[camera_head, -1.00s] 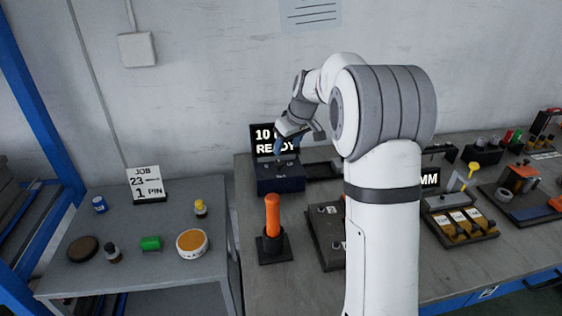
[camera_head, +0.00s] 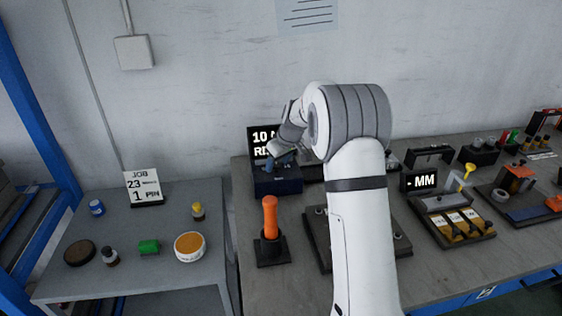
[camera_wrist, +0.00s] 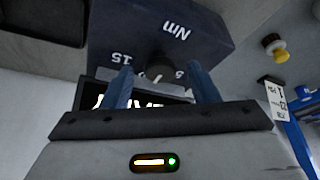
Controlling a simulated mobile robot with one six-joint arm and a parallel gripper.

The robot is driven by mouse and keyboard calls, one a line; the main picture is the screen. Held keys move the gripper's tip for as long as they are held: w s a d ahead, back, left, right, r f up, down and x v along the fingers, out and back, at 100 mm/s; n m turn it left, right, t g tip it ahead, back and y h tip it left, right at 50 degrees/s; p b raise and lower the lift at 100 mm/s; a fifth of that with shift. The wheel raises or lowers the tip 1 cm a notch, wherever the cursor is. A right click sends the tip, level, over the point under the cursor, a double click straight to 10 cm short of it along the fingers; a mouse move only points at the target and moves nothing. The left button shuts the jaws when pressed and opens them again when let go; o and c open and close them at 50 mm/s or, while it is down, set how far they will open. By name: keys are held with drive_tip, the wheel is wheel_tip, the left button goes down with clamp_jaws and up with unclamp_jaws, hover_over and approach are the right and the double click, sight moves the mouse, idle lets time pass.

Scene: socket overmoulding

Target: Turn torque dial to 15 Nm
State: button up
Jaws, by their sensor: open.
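The torque dial (camera_wrist: 160,72) is a dark round knob on a dark blue box (camera_wrist: 215,35). In the wrist view the box's markings are upside down: "Nm", "15" to the left of the knob and a partly hidden "5" to the right. A light mark shows on the knob. My gripper (camera_wrist: 161,68) is open, with one blue finger on each side of the knob; contact cannot be told. In the head view my gripper (camera_head: 272,161) is above the box (camera_head: 279,184), hiding the knob. The display (camera_head: 260,140) behind it starts with "10" and is partly covered.
An orange-handled tool (camera_head: 270,217) stands upright in a black holder in front of the box. A dark plate lies to the right, partly behind my arm. A side table (camera_head: 110,270) at the left holds small bottles, a tub and a "JOB 23" sign (camera_head: 143,187).

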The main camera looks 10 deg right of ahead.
drive_tip(key=shift+c, duration=0.3)
drive_tip(key=c, duration=0.9)
drive_tip(key=shift+d, duration=0.25)
drive_tip(key=shift+a+r, duration=0.1)
drive_tip(key=shift+a, duration=0.1)
drive_tip(key=shift+a+r, duration=0.1)
drive_tip(key=shift+r, duration=0.05)
idle(0.4)
